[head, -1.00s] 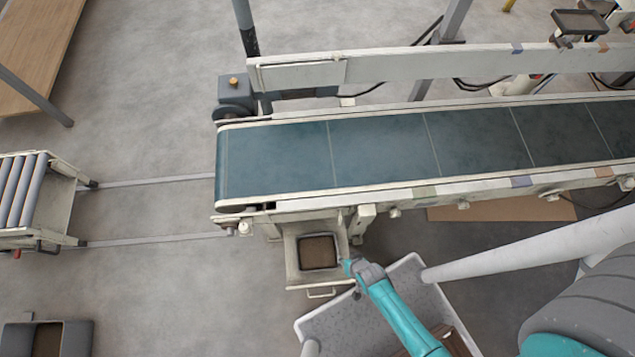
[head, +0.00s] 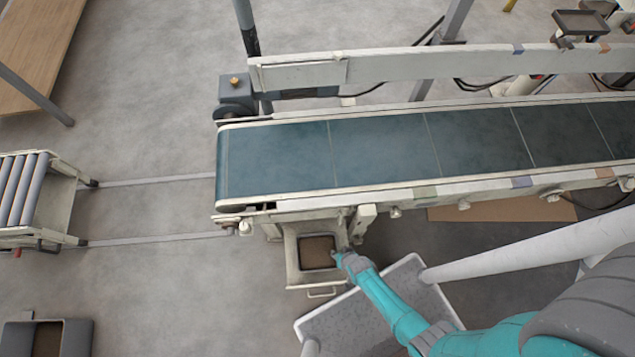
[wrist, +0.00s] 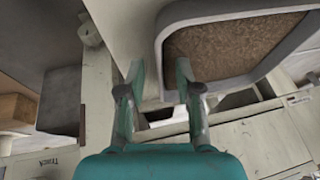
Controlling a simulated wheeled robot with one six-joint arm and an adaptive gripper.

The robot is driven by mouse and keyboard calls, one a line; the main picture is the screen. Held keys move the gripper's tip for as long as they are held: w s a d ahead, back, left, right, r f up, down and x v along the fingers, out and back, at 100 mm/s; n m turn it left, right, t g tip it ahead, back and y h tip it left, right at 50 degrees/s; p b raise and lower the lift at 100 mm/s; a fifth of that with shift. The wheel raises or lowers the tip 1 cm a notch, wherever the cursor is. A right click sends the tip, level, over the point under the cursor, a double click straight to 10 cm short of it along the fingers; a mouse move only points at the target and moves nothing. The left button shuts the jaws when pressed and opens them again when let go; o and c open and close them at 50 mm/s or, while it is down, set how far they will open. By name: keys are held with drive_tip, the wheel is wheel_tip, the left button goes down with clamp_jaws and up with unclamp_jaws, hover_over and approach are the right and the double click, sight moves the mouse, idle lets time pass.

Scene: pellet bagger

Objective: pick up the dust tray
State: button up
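The dust tray (head: 317,252) is a small grey-rimmed tray with brown dust in it. It sits in a pale drawer-like holder (head: 293,272) with a front handle, below the near side of the conveyor's left end. My gripper (head: 340,258) is at the tray's right edge in the head view.
The conveyor (head: 380,150) runs above and behind the tray. A pale grey bin (head: 330,325) stands under my arm. A roller cart (head: 25,200) and a dark box (head: 45,338) stand at the left.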

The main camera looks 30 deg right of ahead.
drive_tip(key=shift+w+f, duration=0.3)
drive_tip(key=shift+f, duration=0.3)
clamp_jaws()
